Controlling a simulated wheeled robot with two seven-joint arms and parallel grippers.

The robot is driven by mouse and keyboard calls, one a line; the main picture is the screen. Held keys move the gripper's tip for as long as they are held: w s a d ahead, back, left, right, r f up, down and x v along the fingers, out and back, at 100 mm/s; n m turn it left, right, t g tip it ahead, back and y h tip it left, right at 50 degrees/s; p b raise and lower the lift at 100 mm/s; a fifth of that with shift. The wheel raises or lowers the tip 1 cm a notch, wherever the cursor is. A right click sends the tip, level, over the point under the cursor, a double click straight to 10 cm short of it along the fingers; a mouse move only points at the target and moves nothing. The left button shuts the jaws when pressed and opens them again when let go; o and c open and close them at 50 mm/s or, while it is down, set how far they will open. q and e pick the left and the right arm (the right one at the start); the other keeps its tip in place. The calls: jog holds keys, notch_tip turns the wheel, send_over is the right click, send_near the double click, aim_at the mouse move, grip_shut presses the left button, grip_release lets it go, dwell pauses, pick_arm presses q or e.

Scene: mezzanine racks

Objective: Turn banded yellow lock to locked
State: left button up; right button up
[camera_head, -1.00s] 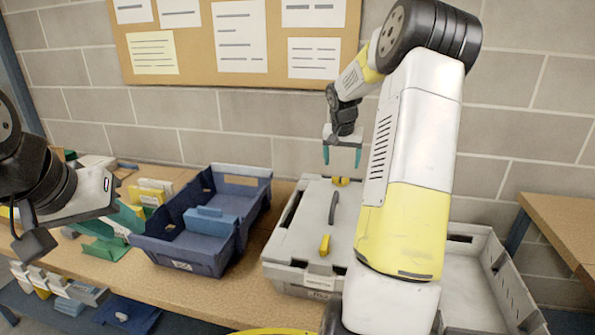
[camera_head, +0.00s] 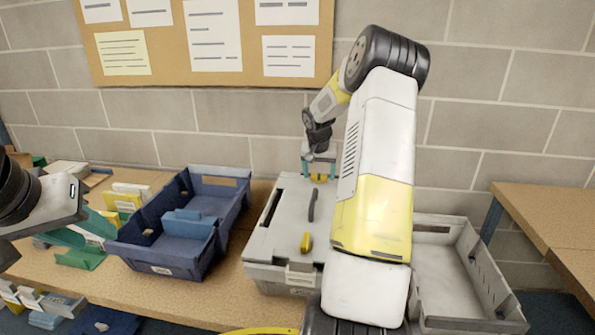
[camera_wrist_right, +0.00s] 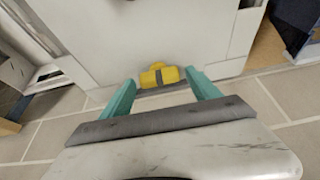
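A grey case (camera_head: 272,235) stands on the bench with a dark handle (camera_head: 312,205) on its lid. The banded yellow lock (camera_wrist_right: 158,77) has a dark band around it and sits at the case's far edge; it also shows in the head view (camera_head: 318,178). A second yellow lock (camera_head: 306,243) is at the near edge. My right gripper (camera_wrist_right: 160,88) is open, its teal fingers on either side of the banded lock, with gaps visible to both. Contact is not visible.
A blue bin (camera_head: 182,262) with blue pieces inside stands left of the case. A grey open tray (camera_head: 470,270) is to its right, partly behind my right arm. Green and yellow items lie at the left. A block wall is close behind the bench.

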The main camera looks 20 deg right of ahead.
grip_shut()
jog(key=shift+m, duration=0.3)
jog(key=m, duration=0.1)
jog(key=m+g+h, duration=0.1)
jog(key=m, duration=0.1)
jog(key=shift+w+a, duration=0.2)
jog(key=m+g, duration=0.1)
jog(key=m, duration=0.1)
jog(key=m+h, duration=0.1)
jog(key=m, duration=0.2)
jog(key=shift+g, duration=0.4)
jog(key=m+g, duration=0.1)
jog(key=m, duration=0.1)
jog(key=m+g, duration=0.1)
jog(key=m, duration=0.2)
jog(key=shift+w, duration=0.2)
jog(key=shift+d+m+g, duration=0.1)
jog(key=shift+m+g, duration=0.7)
jog(key=shift+m, duration=1.3)
jog(key=shift+y, duration=0.4)
